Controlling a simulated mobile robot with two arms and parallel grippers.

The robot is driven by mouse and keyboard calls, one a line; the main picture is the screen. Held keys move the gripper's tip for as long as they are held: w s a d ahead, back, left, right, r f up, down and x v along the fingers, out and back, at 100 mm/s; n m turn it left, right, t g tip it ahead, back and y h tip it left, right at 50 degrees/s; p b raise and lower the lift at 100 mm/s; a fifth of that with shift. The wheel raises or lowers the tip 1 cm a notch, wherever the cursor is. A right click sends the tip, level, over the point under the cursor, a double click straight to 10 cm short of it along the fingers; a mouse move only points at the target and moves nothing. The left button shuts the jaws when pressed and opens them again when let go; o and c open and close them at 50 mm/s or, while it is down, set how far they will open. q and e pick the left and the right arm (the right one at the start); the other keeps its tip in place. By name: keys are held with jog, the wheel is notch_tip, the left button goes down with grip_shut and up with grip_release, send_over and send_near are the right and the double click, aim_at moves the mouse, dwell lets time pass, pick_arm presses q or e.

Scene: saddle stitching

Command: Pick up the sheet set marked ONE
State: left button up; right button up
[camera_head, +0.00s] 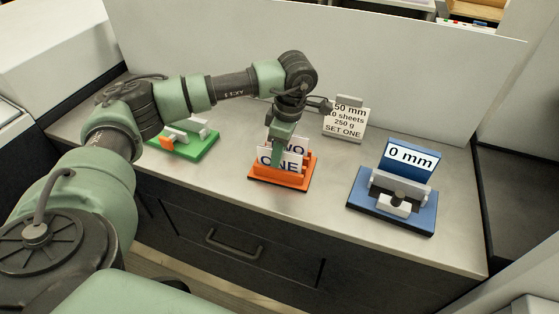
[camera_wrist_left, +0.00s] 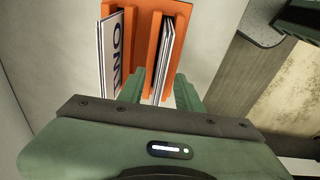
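The sheet set marked ONE (camera_head: 290,160) stands upright in the front of an orange holder (camera_head: 296,183). The set marked TWO (camera_head: 298,145) stands behind it. In the left wrist view, a set with large blue letters (camera_wrist_left: 110,52) is at the left of the orange holder (camera_wrist_left: 146,22). A second set, seen edge-on (camera_wrist_left: 166,55), is at the right. My left gripper (camera_head: 281,155) is over the holder, a finger in front of ONE. In the wrist view its open fingers (camera_wrist_left: 162,90) are either side of the edge-on set; contact cannot be told.
A green stand (camera_head: 190,143) is at the left of the grey counter (camera_head: 265,224). A blue device marked 0 mm (camera_head: 394,190) is at the right. A white sign (camera_head: 345,122) reading SET ONE stands behind, before a pale panel (camera_head: 400,70).

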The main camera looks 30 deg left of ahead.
pick_arm(q)
jog(key=c, duration=0.7)
grip_shut()
pick_arm(e)
jog(key=shift+s+d+f, duration=0.1)
jog(key=shift+s, duration=0.85)
pick_arm(q)
jog(key=shift+r, duration=0.1)
